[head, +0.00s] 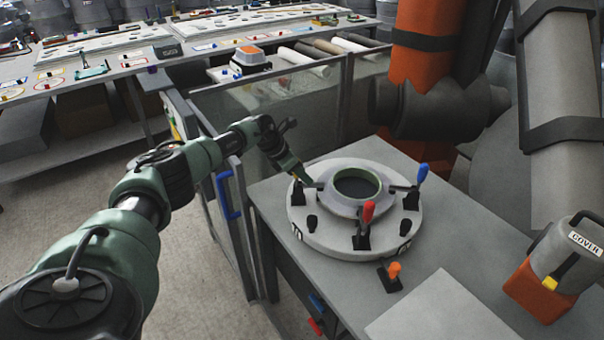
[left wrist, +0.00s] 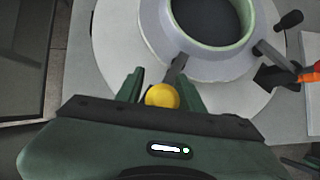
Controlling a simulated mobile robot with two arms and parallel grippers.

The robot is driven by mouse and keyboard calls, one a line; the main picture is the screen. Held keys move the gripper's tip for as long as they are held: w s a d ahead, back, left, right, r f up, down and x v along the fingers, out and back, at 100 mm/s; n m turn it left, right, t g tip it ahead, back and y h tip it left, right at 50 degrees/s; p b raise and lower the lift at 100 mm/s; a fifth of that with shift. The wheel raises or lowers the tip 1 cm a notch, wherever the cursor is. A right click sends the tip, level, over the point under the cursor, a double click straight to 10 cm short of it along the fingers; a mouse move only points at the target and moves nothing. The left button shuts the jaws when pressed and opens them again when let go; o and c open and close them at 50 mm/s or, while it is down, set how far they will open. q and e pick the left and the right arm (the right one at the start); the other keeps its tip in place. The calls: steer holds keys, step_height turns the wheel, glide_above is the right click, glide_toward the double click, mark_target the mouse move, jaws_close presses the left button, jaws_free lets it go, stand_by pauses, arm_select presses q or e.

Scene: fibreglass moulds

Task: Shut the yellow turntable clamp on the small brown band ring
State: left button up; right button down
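The turntable (head: 335,240) is a round pale disc on the grey bench. The ring (head: 350,205) sits at its middle; it looks grey with a paler rim, and no brown band is clear. It also shows in the left wrist view (left wrist: 161,40). My left gripper (head: 303,179) is at the ring's left side, over the clamp there. In the left wrist view its two fingers are apart, one each side of the yellow clamp knob (left wrist: 162,95). The clamp's dark bar (left wrist: 176,70) reaches to the ring's edge; contact is unclear. My right gripper is out of view.
A red-handled clamp (head: 367,215) and a blue-handled clamp (head: 421,175) stand around the ring. An orange-knobbed piece (head: 394,271) is on the bench in front. A grey and orange container (head: 560,262) labelled COVER stands at the right.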

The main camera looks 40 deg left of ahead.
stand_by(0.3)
arm_select(q)
steer(key=b+v, duration=0.1)
steer(key=v, duration=0.6)
steer(key=shift+s+r+b, duration=0.15)
steer(key=shift+r+b, duration=0.15)
steer(key=shift+a, duration=0.1)
